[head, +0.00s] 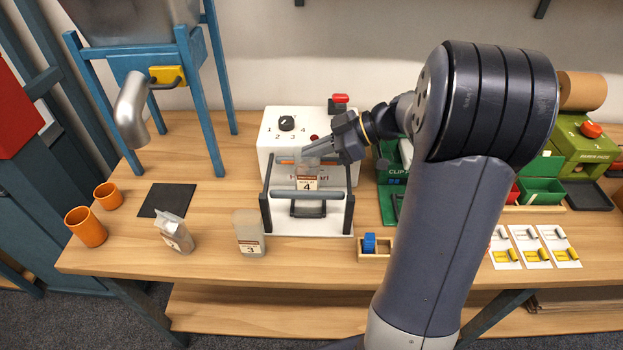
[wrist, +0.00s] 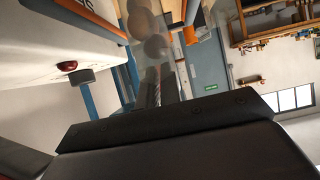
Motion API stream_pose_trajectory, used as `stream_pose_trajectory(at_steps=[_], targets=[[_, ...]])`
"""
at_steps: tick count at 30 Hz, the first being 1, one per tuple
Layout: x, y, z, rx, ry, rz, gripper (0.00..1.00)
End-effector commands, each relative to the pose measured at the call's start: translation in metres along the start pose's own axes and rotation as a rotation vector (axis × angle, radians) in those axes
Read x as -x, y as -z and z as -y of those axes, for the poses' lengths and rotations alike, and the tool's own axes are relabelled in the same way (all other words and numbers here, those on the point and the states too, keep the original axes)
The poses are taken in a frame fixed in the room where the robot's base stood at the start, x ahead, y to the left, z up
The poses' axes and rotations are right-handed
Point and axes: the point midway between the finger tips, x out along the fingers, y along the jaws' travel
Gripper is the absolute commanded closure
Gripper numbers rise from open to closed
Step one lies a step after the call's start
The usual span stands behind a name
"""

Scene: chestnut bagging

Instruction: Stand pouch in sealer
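The clear pouch with a label reading 4 (head: 306,169) is upright at the front of the white sealer (head: 272,143), behind its grey front bar (head: 307,195). My gripper (head: 308,153) reaches in from the right and is shut on the pouch's upper part. In the wrist view the see-through pouch (wrist: 150,30) shows round brown chestnuts inside. Whether the pouch's bottom touches the sealer's base is hidden behind the bar.
Pouch 3 (head: 248,232) and another filled pouch (head: 175,235) stand left of the sealer. Orange cups (head: 86,228), a dark mat (head: 167,200) and a blue-framed hopper (head: 130,65) are farther left.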

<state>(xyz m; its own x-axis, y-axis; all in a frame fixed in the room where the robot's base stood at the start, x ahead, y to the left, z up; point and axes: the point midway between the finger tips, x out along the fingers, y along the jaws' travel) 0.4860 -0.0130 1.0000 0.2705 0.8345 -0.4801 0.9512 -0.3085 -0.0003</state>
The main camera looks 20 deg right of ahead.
Motion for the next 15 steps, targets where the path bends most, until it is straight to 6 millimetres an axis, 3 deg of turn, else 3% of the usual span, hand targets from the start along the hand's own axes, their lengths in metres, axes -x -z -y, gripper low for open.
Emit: stream_pose_trajectory(at_steps=[15], targets=[[-0.028,-0.051,0.0,-0.001,0.0,-0.001,1.0]])
